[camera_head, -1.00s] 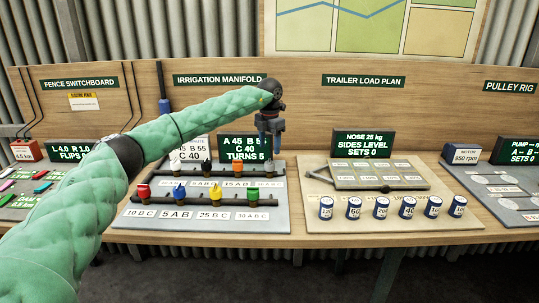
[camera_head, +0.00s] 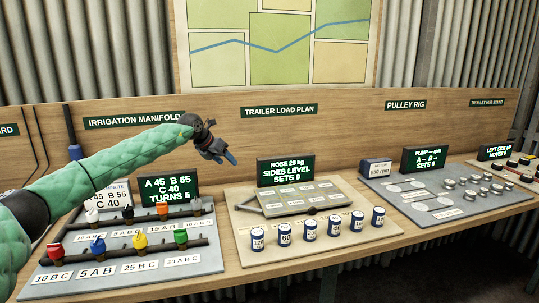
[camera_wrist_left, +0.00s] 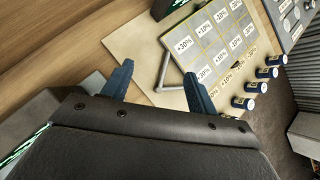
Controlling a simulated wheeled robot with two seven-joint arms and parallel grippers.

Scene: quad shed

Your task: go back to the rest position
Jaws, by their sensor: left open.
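My left gripper (camera_head: 230,158) is at the end of the green-sleeved arm that comes in from the left. It hangs in the air in front of the backboard, between the irrigation manifold and the trailer load plan. Its two blue fingers show apart in the left wrist view (camera_wrist_left: 158,85), with nothing between them. My right gripper is in neither view.
The irrigation manifold board (camera_head: 205,262) with coloured valves lies below my left arm. The trailer load plan board (camera_head: 243,240) holds several blue-and-white cylinders. The pulley rig board (camera_head: 405,203) lies further right. A sign (camera_head: 286,169) stands near my gripper. The air in front is free.

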